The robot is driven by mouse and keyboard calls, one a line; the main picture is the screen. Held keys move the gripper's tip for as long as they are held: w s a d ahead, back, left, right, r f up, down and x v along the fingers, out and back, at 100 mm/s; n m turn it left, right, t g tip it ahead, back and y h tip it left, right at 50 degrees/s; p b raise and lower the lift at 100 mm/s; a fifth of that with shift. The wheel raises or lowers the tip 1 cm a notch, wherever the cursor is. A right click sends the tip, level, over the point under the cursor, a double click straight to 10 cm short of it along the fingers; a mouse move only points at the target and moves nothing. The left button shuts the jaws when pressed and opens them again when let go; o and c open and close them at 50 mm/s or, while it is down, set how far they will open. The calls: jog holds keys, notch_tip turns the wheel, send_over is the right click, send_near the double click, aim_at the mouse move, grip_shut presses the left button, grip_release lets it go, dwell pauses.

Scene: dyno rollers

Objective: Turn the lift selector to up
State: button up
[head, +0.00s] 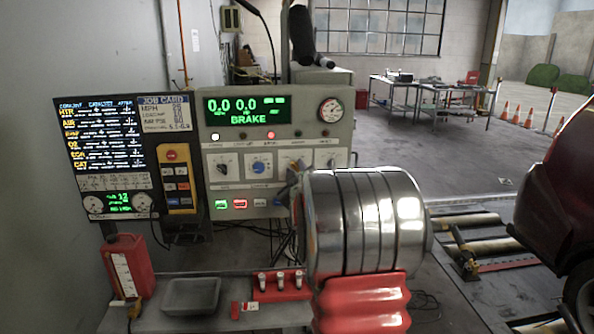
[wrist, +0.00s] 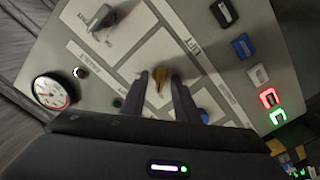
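My gripper (wrist: 160,84) reaches towards the panel, one dark finger on each side of this knob. The fingers stand apart; I see narrow gaps beside the knob, and cannot tell whether either finger touches it. The knob's exact pointing direction is unclear. In the head view the panel (head: 199,120) stands left of centre. My shiny arm covers its lower right part and hides most of my gripper and the knob.
A black selector (head: 222,168) and a blue knob (head: 260,167) sit on the same panel. Lit green (head: 221,204) and red (head: 239,204) buttons lie below them. A round gauge (head: 331,111) is at its upper right. A red can (head: 126,266) stands at lower left.

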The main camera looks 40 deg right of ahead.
jog(key=shift+w+d, duration=0.1)
jog(key=shift+w, duration=0.1)
jog(key=shift+c, duration=0.5)
grip_shut()
jog(key=shift+d, duration=0.15)
